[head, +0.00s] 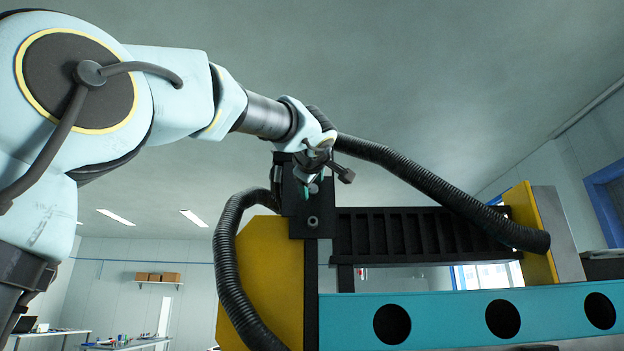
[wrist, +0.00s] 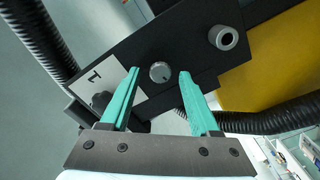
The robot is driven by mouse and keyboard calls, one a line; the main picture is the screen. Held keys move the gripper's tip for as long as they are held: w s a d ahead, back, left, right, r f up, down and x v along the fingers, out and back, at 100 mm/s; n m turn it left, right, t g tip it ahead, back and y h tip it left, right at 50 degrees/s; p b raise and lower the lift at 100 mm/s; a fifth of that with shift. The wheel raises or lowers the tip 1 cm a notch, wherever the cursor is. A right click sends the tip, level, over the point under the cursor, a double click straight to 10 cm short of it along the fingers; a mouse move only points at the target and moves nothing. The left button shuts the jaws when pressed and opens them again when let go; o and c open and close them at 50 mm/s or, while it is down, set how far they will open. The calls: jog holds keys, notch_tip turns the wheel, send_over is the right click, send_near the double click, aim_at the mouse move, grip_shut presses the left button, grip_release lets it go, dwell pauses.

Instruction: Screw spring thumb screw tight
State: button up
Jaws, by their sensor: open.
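A small round grey screw head (wrist: 160,72), which looks like the spring thumb screw, sits on a black plate (wrist: 185,35) in the wrist view. My gripper (wrist: 159,73) has two teal fingers, open, one on each side of the screw head with a gap on both sides. In the head view my gripper (head: 308,190) is at the upper part of the black upright plate (head: 299,226). A round grey end (head: 313,188) shows beside the fingers there. How deep the screw sits cannot be told.
A hollow grey cylinder (wrist: 223,38) stands out from the plate near the screw. Black corrugated hoses (head: 240,265) loop close to the arm. A yellow panel (head: 262,275) and a teal beam (head: 450,318) lie below.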

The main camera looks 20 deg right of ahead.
grip_shut()
dwell(0.6)
